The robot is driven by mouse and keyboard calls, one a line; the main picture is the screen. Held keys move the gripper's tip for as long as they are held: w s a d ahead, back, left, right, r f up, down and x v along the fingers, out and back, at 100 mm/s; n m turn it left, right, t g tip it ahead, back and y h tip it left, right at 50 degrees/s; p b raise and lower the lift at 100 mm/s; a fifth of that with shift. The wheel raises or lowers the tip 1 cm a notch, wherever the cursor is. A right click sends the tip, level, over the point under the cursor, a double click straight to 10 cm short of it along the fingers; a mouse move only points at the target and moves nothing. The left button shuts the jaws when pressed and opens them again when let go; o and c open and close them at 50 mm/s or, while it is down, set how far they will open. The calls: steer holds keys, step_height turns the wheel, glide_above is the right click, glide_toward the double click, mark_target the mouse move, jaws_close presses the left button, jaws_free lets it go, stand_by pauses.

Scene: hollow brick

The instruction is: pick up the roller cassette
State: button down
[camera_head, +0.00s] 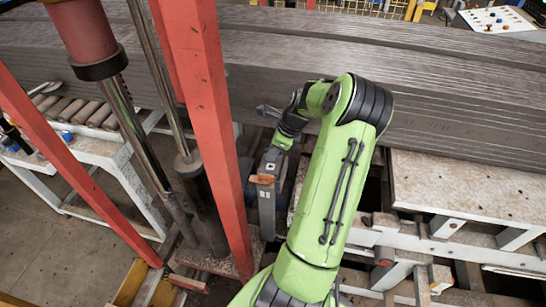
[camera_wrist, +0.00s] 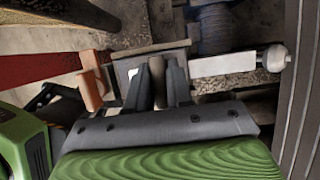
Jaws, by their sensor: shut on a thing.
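My gripper (camera_wrist: 158,76) shows in the wrist view with its two dark fingers on either side of a short brown-grey roller-like piece, which I take to be part of the roller cassette (camera_wrist: 156,68). The fingers are shut on it. A dark grey plate edge lies just beyond the fingertips; I cannot tell whether it belongs to the cassette. In the head view my green arm reaches to the middle, and the wrist bends down beside the red post. My fingers and the held piece are largely hidden there.
A red post (camera_head: 212,120) stands close left of my wrist. An orange-brown block (camera_head: 262,179) sits near my gripper, also in the wrist view (camera_wrist: 91,88). Long grey stacked slabs (camera_head: 300,50) run behind. A white frame with several rollers (camera_head: 85,112) stands left. A pale slab (camera_head: 470,185) lies right.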

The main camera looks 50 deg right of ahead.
step_height(320, 180, up, 28)
steer(key=p, duration=0.2)
steer(key=shift+f, duration=0.15)
